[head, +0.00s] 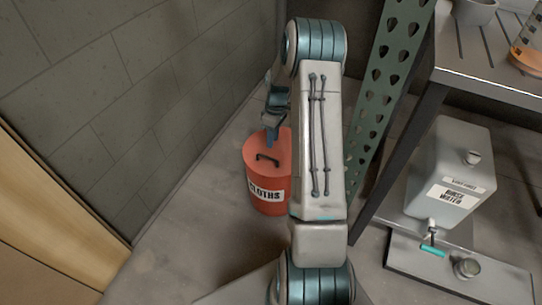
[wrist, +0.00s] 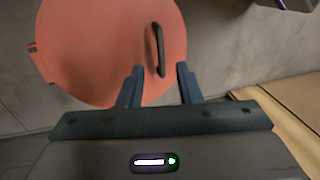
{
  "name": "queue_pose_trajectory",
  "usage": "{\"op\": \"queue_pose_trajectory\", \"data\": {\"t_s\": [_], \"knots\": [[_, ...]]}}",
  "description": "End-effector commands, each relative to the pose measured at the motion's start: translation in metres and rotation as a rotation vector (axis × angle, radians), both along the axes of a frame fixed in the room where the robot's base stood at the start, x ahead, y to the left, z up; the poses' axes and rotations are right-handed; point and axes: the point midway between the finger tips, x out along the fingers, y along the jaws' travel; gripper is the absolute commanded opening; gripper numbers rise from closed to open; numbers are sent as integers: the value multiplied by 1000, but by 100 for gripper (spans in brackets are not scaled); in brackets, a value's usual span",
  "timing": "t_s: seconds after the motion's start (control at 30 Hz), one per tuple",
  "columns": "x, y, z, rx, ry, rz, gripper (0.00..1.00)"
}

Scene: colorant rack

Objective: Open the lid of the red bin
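The red bin (head: 266,190) stands on the floor with a label ending in "CLOTHS" on its front. Its round red lid (wrist: 95,45) is shut and has a dark bar handle (head: 268,158). In the wrist view the handle (wrist: 158,48) runs roughly up and down the picture. My gripper (wrist: 160,70) is open, with one finger on each side of the handle's near end in that view. I cannot tell whether the fingers touch the handle or the lid. In the head view my arm covers the bin's right side, and my gripper (head: 271,137) shows above the lid.
A tiled wall (head: 130,90) is left of the bin. A green perforated post (head: 385,85) and a dark-legged table (head: 485,60) stand right. A rinse water container (head: 450,165) with a tap sits low under the table. Floor at front left is clear.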

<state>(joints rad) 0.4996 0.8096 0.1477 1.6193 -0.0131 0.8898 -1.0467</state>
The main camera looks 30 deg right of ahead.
Motion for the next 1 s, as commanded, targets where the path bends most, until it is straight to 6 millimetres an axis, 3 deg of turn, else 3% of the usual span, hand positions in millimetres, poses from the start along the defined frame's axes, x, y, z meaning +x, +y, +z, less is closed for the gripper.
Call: {"op": "queue_pose_trajectory", "data": {"t_s": [0.03, 0.1, 0.3, 0.77, 0.9, 1.0], "knots": [[-2, 2, -16, 1, 3, 0, 32], [-4, 4, -29, 0, 3, 0, 32], [-7, 9, -58, 0, 2, -1, 32], [-9, 11, -68, -1, 0, -1, 32], [-9, 11, -68, -1, 0, -1, 0], [-9, 11, -68, -1, 0, -1, 0]]}}
